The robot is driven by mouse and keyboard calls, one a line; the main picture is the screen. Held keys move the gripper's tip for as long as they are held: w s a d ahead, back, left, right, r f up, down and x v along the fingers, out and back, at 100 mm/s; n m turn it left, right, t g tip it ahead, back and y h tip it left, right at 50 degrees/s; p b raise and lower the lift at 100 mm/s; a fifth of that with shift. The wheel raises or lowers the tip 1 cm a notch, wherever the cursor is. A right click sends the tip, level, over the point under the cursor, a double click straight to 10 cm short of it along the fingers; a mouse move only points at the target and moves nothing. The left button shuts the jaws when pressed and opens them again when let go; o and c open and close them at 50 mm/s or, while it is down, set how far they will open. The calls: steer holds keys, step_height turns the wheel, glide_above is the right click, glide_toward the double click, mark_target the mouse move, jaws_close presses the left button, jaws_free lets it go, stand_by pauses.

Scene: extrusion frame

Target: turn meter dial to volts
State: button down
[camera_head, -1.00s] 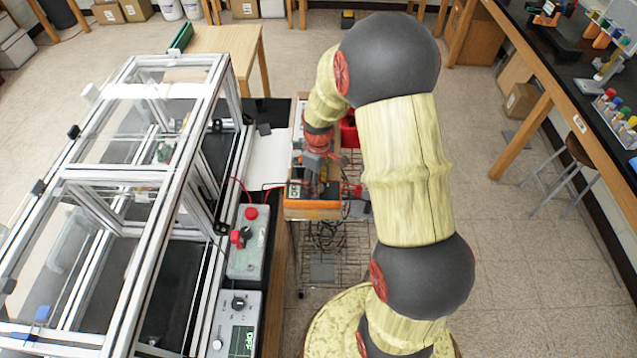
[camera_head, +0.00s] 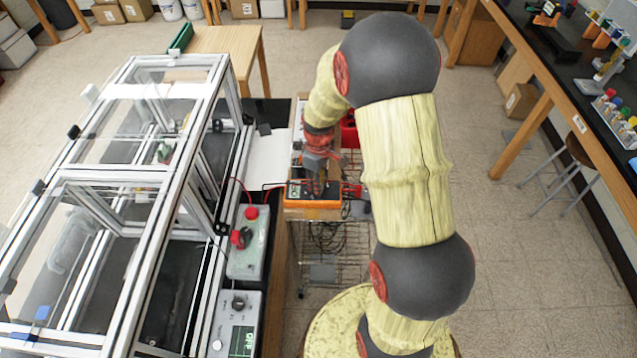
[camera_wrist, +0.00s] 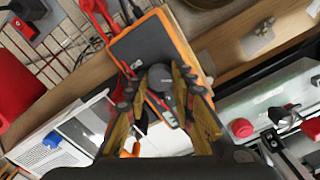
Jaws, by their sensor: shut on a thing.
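The meter is a dark, flat instrument with an orange rim (camera_wrist: 180,38). In the head view the meter (camera_head: 313,203) lies on a wooden ledge below my wrist. Its round dark dial (camera_wrist: 160,77) shows in the wrist view between the fingertips. My gripper (camera_wrist: 158,80) is shut on the dial, one finger on each side. In the head view my gripper (camera_head: 320,178) is over the meter and hides much of its face. A small part of the meter's display shows between the fingers in the wrist view. The dial's markings and setting are too small to read.
Red and black leads (camera_wrist: 95,15) run beside the meter. A grey control box with red knobs (camera_head: 248,240) and a unit with a green display (camera_head: 236,325) stand to the left. A large aluminium-framed enclosure (camera_head: 120,180) fills the left side. Open floor lies to the right.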

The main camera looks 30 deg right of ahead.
steer(key=shift+m, duration=0.4)
steer(key=m, duration=1.1)
stand_by(0.5)
steer(key=c, duration=1.5)
jaws_free()
